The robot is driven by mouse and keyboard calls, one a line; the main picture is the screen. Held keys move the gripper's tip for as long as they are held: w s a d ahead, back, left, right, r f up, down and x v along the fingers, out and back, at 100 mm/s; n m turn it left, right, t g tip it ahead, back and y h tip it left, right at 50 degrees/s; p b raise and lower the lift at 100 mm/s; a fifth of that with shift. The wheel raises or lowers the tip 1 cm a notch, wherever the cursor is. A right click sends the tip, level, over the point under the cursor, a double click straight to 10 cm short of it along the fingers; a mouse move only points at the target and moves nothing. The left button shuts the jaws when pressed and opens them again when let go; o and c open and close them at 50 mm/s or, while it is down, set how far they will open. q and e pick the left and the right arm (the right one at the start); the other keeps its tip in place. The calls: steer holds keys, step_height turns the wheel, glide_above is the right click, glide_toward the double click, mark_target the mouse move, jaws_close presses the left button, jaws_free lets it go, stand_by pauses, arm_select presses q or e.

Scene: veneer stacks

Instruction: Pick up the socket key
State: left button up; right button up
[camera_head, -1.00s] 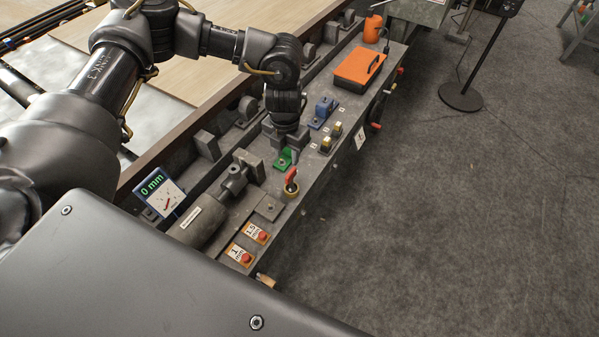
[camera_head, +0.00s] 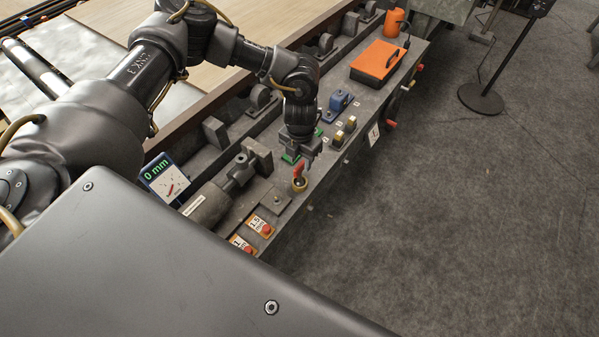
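My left gripper (camera_head: 302,152) points down over the machine's grey ledge, at a small green holder (camera_head: 288,159) that it mostly covers. The fingers are dark and small here, and I cannot tell whether they are apart or closed on something. I cannot make out the socket key with certainty; any key at the green holder is hidden by the gripper. My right gripper is out of view.
A blue fixture (camera_head: 340,101) and small yellow-topped blocks (camera_head: 344,131) stand beyond the gripper. An orange case (camera_head: 378,61) lies farther along. A gauge reading 0 mm (camera_head: 164,179) and a grey cylinder (camera_head: 208,205) are to the left. Open floor lies right.

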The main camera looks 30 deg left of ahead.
mark_target(300, 165)
arm_select(q)
steer(key=shift+s+f, duration=0.1)
steer(key=shift+f, duration=0.05)
step_height(300, 165, down, 5)
steer(key=shift+p, duration=0.95)
steer(key=shift+c, duration=0.5)
jaws_close()
